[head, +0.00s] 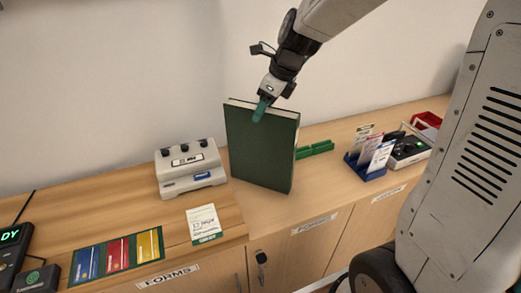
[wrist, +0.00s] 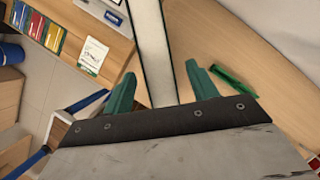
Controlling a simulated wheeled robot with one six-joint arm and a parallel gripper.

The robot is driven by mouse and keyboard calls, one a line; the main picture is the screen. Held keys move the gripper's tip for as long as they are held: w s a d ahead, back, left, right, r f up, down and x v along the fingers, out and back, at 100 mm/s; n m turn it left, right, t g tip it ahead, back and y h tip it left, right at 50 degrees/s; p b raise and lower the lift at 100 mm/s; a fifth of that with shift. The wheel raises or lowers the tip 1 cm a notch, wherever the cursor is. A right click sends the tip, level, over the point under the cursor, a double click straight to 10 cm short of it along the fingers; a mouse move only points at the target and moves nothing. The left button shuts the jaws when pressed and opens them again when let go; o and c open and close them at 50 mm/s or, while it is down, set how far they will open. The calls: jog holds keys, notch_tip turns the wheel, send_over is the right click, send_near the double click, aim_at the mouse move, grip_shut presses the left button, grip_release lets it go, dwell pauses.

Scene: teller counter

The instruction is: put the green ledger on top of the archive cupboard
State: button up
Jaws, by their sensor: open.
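The green ledger (head: 262,150) stands upright on the wooden counter, its pale page edges facing up. My gripper (head: 262,108) is at its top edge from above, with one teal finger showing in front of the cover. In the wrist view my gripper (wrist: 161,90) is open, with a finger on either side of the ledger's pale top edge (wrist: 151,45). Small gaps show between the fingers and the covers there. I cannot make out which piece of furniture is the archive cupboard; labelled wooden doors show below the counter.
A grey-white device (head: 190,170) stands close left of the ledger. A green slotted holder (head: 315,149) lies just right of it. A card (head: 204,224) and a coloured forms panel (head: 117,257) are front left.

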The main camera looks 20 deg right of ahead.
jog(key=shift+x, duration=2.35)
jog(key=shift+f, duration=0.1)
grip_shut()
